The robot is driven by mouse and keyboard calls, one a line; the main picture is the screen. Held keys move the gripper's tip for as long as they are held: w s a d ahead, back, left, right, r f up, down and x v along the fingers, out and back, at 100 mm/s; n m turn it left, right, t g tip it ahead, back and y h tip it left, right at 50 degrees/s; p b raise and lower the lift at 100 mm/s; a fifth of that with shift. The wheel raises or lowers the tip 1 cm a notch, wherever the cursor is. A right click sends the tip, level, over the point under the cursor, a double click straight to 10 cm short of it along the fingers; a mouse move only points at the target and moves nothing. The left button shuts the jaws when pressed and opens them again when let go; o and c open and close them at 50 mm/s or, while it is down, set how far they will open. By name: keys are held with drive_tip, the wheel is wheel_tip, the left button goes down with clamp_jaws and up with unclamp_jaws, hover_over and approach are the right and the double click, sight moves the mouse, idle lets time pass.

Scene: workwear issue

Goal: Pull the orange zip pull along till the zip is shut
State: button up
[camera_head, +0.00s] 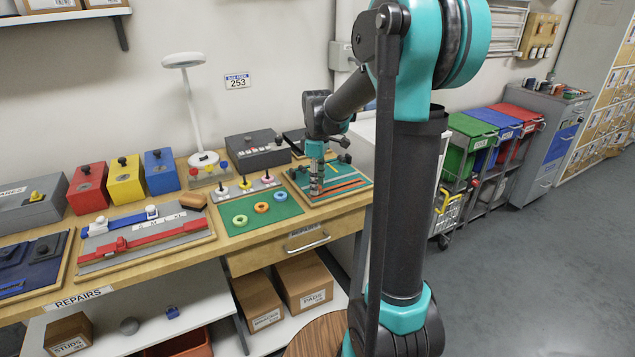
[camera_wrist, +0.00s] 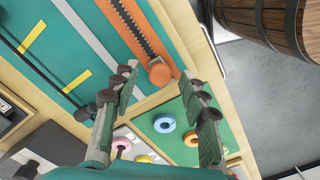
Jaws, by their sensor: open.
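The orange zip pull (camera_wrist: 159,73) is a round knob at the lower end of a zip in the wrist view. The zip (camera_wrist: 137,32) has dark teeth on an orange strip, on a teal board (camera_wrist: 67,25). In the head view the teal board (camera_head: 352,174) lies at the right end of the bench. My gripper (camera_wrist: 160,84) is open; the pull appears between its fingertips in the wrist view, with no clear contact. In the head view my gripper (camera_head: 316,190) points down over the board's left part and the pull cannot be made out there.
A green board with coloured rings (camera_head: 262,208) lies left of the zip board. A grey box (camera_head: 258,150) and a lamp (camera_head: 194,105) stand behind. A wooden barrel (camera_wrist: 272,22) shows at upper right in the wrist view.

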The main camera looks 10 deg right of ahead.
drive_tip(key=shift+c, duration=0.6)
clamp_jaws()
hover_over(358, 182)
idle(0.3)
drive_tip(key=shift+o, duration=0.6)
unclamp_jaws()
